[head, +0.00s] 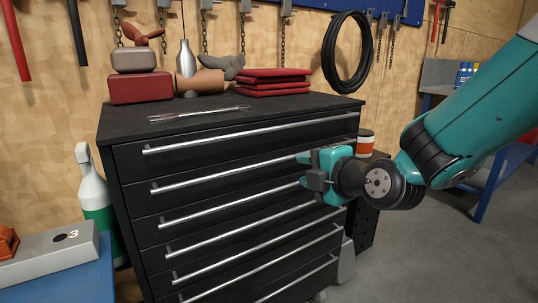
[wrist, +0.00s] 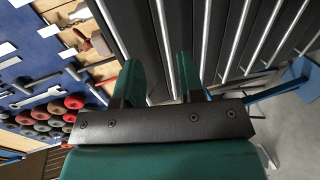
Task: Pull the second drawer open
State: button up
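A black tool cabinet (head: 118,165) with several drawers stands ahead, each drawer with a long silver bar handle. The second drawer (head: 215,194) from the top looks closed, flush with the others. Its handle (head: 225,175) runs across the front. My gripper (head: 303,170) is open near the right part of the cabinet front, around the level of the second and third handles, hiding part of them. In the wrist view its two green fingers (wrist: 156,60) are apart, with one silver bar (wrist: 161,30) showing between them. I cannot tell whether they touch it.
A green and white bottle (head: 95,200) and a grey block on a blue surface stand left. An orange and white can (head: 365,142) is behind my gripper. Right floor is clear.

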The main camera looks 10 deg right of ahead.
aim_at(270, 163)
jog(key=p+x, duration=0.7)
jog(key=x, duration=0.8)
jog(key=shift+w+f+p, duration=0.1)
jog(key=shift+w+p, duration=0.05)
jog(key=shift+p, duration=0.2)
grip_shut()
